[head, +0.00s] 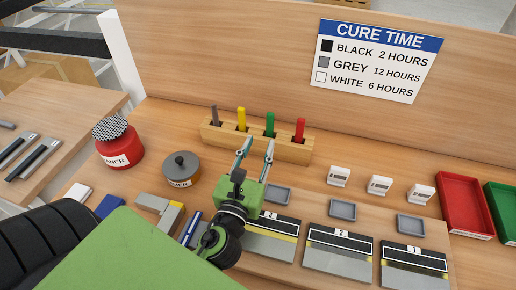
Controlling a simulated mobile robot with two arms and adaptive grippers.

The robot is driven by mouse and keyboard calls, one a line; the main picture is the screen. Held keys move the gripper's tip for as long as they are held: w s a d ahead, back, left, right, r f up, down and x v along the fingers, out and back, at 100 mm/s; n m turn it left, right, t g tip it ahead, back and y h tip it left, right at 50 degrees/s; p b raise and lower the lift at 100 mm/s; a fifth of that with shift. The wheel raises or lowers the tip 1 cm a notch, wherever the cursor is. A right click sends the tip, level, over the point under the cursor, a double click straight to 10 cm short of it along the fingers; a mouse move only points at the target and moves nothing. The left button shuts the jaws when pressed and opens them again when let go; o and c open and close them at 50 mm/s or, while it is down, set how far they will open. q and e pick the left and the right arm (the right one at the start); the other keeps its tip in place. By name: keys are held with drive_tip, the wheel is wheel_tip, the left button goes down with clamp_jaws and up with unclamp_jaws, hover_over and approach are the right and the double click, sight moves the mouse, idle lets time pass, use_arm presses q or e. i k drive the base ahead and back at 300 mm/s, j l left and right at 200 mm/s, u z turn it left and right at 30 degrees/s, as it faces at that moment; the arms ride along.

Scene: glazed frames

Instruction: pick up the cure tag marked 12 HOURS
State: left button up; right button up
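Three small white cure tags stand in a row on the bench right of centre: a left tag (339,176), a middle tag (379,185) and a right tag (420,194). Their print is too small to read, so I cannot tell which is marked 12 HOURS. My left gripper (258,145) is open and empty, with its two fingers apart, in front of the wooden block and left of the tags. It touches none of the tags. My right gripper is not in view.
A wall chart (378,60) pairs grey with 12 hours. A wooden block (287,147) holds coloured sticks. Small grey trays (343,210) and banded plates (338,262) lie before the tags. A red cleaner can (120,150), a round tin (181,169) and a red tray (466,207) flank them.

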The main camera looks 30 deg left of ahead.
sight(419, 195)
drive_tip(key=k+l, duration=0.2)
drive_tip(key=k, duration=0.3)
drive_tip(key=k+l, duration=0.15)
drive_tip(key=k, duration=0.3)
drive_tip(key=k+l, duration=0.2)
drive_tip(key=k, duration=0.3)
